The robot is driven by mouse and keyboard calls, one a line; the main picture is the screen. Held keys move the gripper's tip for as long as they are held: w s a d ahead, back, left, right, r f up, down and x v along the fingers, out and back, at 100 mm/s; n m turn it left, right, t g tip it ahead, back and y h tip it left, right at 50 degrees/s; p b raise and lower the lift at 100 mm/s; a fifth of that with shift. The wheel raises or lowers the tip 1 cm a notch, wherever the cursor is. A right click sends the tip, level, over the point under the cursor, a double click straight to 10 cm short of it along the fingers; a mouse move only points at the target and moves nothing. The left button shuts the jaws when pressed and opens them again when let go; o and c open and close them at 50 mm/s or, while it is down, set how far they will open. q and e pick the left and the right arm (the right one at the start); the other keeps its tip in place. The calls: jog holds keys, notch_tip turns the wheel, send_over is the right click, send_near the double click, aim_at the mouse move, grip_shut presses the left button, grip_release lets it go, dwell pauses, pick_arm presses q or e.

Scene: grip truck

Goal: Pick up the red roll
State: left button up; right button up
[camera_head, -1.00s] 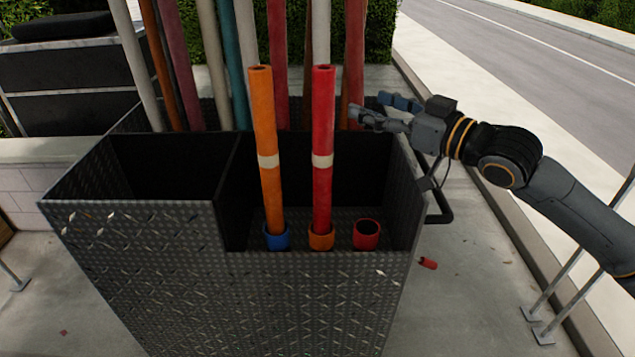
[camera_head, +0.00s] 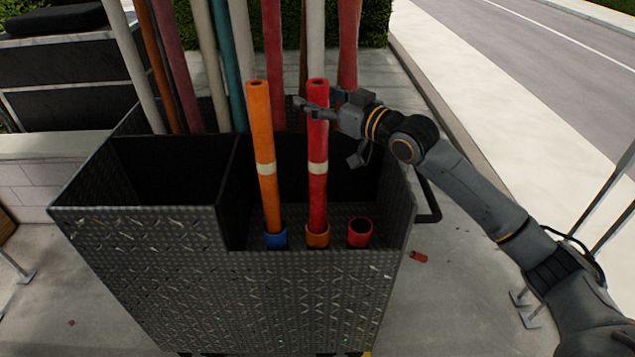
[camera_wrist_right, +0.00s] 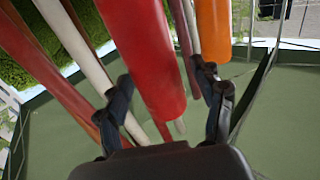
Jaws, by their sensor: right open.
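The red roll (camera_head: 318,195) stands nearly upright in an orange ring holder (camera_head: 317,236) in the front right compartment of the dark metal box. A pale band runs round its middle. My right gripper (camera_head: 316,106) is at the roll's upper end, its fingers about the tube just below the rim. In the right wrist view the red roll (camera_wrist_right: 150,55) lies between the two open fingers (camera_wrist_right: 170,98), with visible gaps on both sides. Contact is not visible. My left gripper is out of view.
An orange roll (camera_head: 264,140) stands in a blue ring (camera_head: 276,238) close to the left. An empty red ring (camera_head: 359,233) is to the right. Several long tubes (camera_head: 229,60) stand behind. The metal box (camera_head: 240,300) has raised side walls. A small red piece (camera_head: 419,257) lies on the ground.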

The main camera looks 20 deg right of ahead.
jog(key=shift+w+a, duration=0.1)
jog(key=shift+w, duration=0.05)
jog(key=c, duration=0.4)
grip_shut()
jog(key=shift+r, duration=0.1)
jog(key=shift+r, duration=0.1)
notch_tip(320, 180, up, 18)
jog(key=b, duration=0.5)
